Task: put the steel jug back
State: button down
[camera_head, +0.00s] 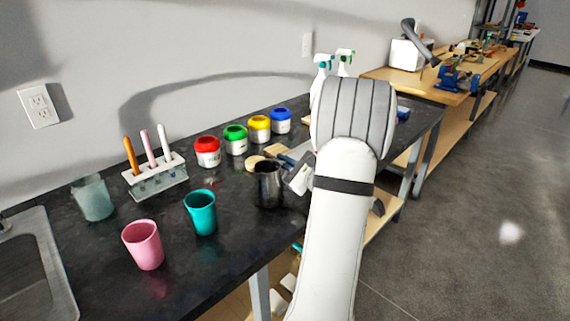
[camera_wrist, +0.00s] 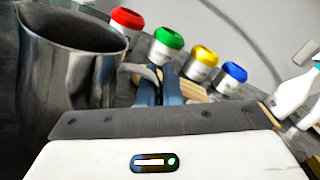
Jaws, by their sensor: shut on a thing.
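The steel jug (camera_head: 267,187) is dark and shiny and stands upright at the black counter, right of the teal cup (camera_head: 201,212). In the wrist view the jug (camera_wrist: 70,75) fills the left side, with its open rim upward. My gripper (camera_wrist: 158,84) is shut on the jug's handle, on the side facing me. In the head view my gripper (camera_head: 289,181) is partly hidden by my own arm. I cannot tell whether the jug's base touches the counter.
A pink cup (camera_head: 143,245), a glass beaker (camera_head: 92,198) and a marker rack (camera_head: 155,177) stand left. Red (camera_head: 207,152), green (camera_head: 235,140), yellow (camera_head: 259,129) and blue (camera_head: 281,121) paint jars line the back. Spray bottles (camera_head: 322,72) stand behind my arm. Brushes lie near the jug.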

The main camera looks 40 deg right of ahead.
jog(key=shift+f, duration=0.2)
jog(key=c, duration=1.6)
grip_release()
jog(key=shift+r, duration=0.1)
jog(key=shift+r, duration=0.2)
jog(key=s, duration=0.4)
jog(key=s+d, duration=0.1)
jog(key=s, duration=0.6)
jog(key=shift+s+d+f, duration=0.2)
jog(key=shift+s, duration=0.3)
